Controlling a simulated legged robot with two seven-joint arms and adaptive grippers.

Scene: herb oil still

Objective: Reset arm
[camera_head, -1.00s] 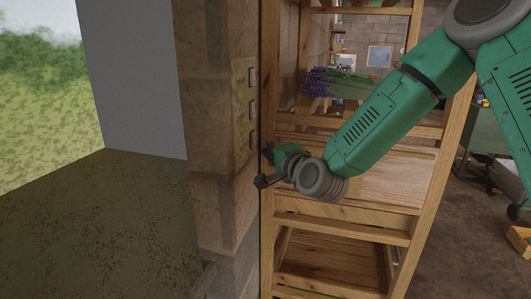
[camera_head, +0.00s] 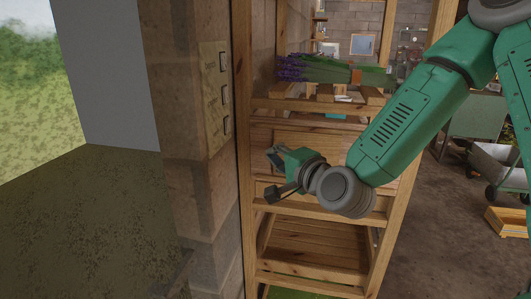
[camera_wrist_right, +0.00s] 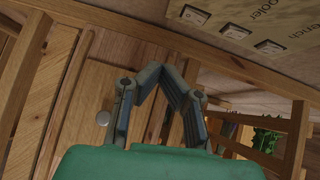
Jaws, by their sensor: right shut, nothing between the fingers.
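My right gripper (camera_head: 274,156) is at the end of my green right arm, in front of the wooden shelf rack and a little right of the stone pillar. It is shut and empty. In the right wrist view the gripper (camera_wrist_right: 168,72) shows its grey fingers meeting at the tips, with nothing between them. A panel with several switches (camera_head: 217,95) is on the pillar, left of the gripper and apart from it. The panel (camera_wrist_right: 262,35) also shows at the top of the right wrist view. My left gripper is not in view.
The wooden rack (camera_head: 330,212) stands close behind my right arm, with a bundle of lavender (camera_head: 320,69) on an upper shelf. The stone pillar (camera_head: 185,150) is close on the left. A wooden crate (camera_head: 508,224) lies on the floor at right, near a wheeled cart (camera_head: 497,165).

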